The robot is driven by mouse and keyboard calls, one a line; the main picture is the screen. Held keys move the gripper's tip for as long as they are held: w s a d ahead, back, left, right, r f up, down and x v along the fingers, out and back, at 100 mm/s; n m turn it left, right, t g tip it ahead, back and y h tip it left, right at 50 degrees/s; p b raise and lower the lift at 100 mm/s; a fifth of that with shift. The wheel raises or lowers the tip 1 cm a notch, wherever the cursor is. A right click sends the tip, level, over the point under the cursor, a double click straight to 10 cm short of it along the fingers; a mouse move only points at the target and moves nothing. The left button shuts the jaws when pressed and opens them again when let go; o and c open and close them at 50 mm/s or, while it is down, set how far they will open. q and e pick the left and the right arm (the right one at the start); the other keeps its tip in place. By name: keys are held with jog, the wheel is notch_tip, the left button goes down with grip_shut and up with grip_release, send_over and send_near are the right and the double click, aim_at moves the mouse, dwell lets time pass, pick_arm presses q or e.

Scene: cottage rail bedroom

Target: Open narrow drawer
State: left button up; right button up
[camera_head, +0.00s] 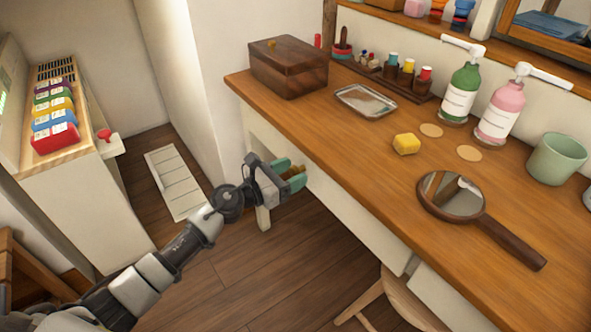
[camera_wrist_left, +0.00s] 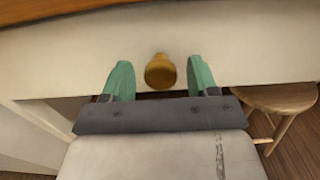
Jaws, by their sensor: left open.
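The narrow drawer's cream front (camera_head: 341,203) lies under the wooden table top, and it fills the upper part of the left wrist view (camera_wrist_left: 70,58). Its round brass-coloured knob (camera_wrist_left: 160,71) stands between the fingers in the left wrist view, with a gap on each side. My left gripper (camera_head: 290,173) is at the drawer front, open, its two green fingers on either side of the knob (camera_head: 298,169). In the left wrist view the left gripper (camera_wrist_left: 160,82) is open around the knob. The drawer looks closed. My right gripper is not in view.
The table top (camera_head: 330,130) carries a dark wooden box (camera_head: 289,66), a hand mirror (camera_head: 453,196), a yellow block (camera_head: 406,144) and pump bottles. A wooden stool (camera_head: 385,303) stands below at the right. A white cabinet (camera_head: 80,180) stands at the left.

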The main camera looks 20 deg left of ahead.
pick_arm(q)
jog(key=shift+x, duration=0.8)
grip_shut()
jog(key=shift+s, duration=0.1)
